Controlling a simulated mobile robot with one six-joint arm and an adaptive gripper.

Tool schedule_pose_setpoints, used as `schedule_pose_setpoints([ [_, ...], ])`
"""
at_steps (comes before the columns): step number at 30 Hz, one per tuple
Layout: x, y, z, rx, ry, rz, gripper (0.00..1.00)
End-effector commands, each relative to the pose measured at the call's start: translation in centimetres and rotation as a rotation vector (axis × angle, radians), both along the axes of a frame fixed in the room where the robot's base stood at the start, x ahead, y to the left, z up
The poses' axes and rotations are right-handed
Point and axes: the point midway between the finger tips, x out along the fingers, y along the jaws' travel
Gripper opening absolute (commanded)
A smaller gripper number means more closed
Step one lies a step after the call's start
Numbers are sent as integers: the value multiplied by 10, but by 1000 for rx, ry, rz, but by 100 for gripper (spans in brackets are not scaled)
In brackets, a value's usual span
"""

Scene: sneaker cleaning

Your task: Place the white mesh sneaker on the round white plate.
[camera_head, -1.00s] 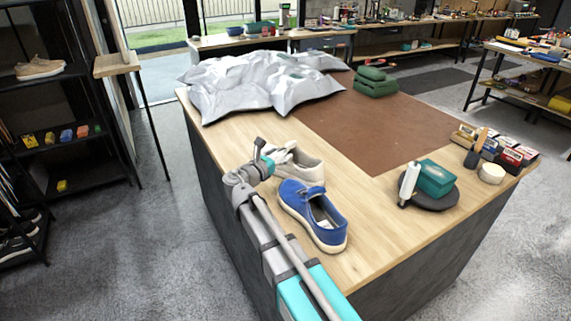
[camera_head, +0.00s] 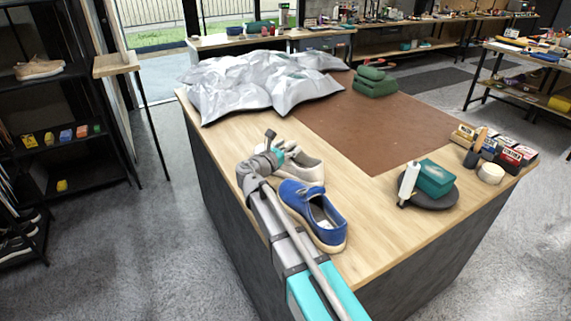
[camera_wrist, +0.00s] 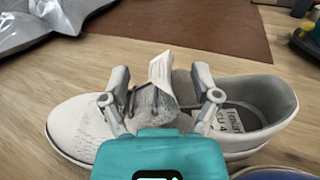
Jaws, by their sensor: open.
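An off-white sneaker (camera_head: 303,166) stands on the wooden table, behind the blue slip-on shoe and partly hidden by my arm. In the wrist view the sneaker (camera_wrist: 258,106) lies crosswise, toe left and opening right, with its pale tongue standing up. My gripper (camera_wrist: 160,82) is open above the middle of the sneaker, one finger on each side of the tongue. I cannot tell whether the fingers touch it. The gripper (camera_head: 274,150) also shows in the head view at the sneaker's left side. I cannot make out a round white plate in either view.
The blue shoe (camera_head: 313,214) stands close in front of the sneaker. A dark round stand (camera_head: 433,200) holds a teal box (camera_head: 435,178) at right. Crumpled grey sheeting (camera_head: 250,84) covers the far left. The brown mat (camera_head: 375,118) is mostly clear.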

Motion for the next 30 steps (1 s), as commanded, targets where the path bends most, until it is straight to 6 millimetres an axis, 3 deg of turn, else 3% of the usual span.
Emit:
schedule_pose_setpoints([
  [4,0,0,0,0,0,0,78],
  [15,0,0,0,0,0,0,9],
  [17,0,0,0,0,0,0,0],
  [30,0,0,2,-1,0,-1,0],
])
